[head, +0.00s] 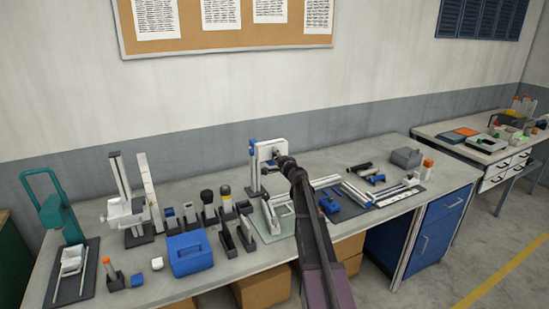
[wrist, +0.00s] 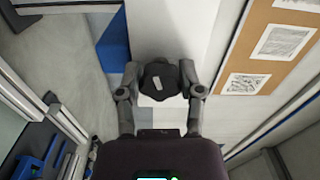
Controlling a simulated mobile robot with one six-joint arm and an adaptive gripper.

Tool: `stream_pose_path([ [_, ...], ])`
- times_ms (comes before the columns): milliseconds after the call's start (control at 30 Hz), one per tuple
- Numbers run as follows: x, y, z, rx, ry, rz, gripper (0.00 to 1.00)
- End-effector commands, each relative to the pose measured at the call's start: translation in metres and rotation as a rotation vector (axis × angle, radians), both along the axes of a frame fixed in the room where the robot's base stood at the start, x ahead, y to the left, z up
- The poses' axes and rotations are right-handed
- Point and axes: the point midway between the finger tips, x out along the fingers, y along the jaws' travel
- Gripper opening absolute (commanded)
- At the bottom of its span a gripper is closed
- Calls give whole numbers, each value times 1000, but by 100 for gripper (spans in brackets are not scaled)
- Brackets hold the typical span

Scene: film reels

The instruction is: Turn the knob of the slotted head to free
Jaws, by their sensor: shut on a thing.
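My gripper (head: 280,163) reaches this stand from the front. In the wrist view its two fingers are closed on the knob from left and right. My gripper hides the knob in the head view. Which setting the mark points to cannot be read.
A blue box (head: 190,253), dark holders and bottles stand left of the stand. A corkboard (head: 225,38) hangs above.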

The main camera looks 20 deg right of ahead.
Motion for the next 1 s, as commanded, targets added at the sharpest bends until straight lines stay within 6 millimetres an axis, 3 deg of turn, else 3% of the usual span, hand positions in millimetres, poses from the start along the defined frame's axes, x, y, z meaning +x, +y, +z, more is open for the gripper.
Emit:
stream_pose_path([
  [1000, 0, 0, -1, -960, -33, 0, 1],
])
